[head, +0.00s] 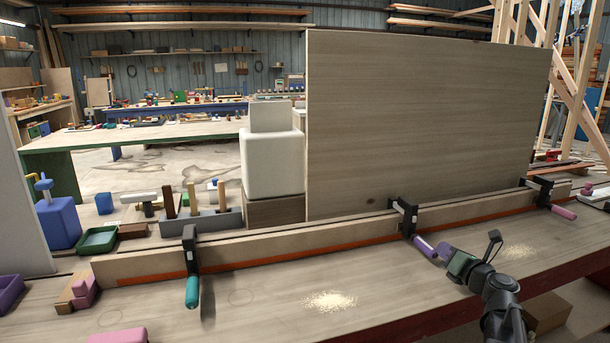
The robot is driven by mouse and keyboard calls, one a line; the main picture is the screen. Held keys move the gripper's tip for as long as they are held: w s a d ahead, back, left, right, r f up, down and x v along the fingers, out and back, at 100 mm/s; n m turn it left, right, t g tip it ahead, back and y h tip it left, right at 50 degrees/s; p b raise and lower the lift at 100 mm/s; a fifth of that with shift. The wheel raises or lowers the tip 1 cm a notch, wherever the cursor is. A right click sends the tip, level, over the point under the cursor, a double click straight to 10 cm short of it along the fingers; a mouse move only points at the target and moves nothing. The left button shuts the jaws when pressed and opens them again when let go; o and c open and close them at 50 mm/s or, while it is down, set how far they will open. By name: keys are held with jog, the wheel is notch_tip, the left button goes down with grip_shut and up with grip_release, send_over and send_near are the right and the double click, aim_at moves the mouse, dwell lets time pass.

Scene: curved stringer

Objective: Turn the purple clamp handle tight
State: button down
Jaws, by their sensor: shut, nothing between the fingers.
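The purple clamp handle (423,246) sticks out toward me from the black middle clamp (404,216), which grips the long curved wooden stringer (330,238). My gripper (443,251) is shut and sits just right of the handle's near end, with purple at its tip. It is at or very close to the handle; I cannot tell whether they touch. The gripper is small in this view, and its fingers are hard to make out.
A clamp with a teal handle (192,290) is at the left and one with a pink handle (563,212) at the right. A tall wooden panel (430,120) stands behind the stringer.

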jog(key=shift+s+d, duration=0.45)
jog(key=shift+s, duration=0.25)
jog(key=shift+s+d, duration=0.45)
jog(key=shift+s, duration=0.25)
jog(key=shift+s+d, duration=0.45)
jog(key=shift+s, duration=0.25)
jog(key=shift+a+f, duration=0.1)
jog(key=shift+s, duration=0.15)
jog(key=shift+s, duration=0.3)
jog(key=shift+v, duration=1.6)
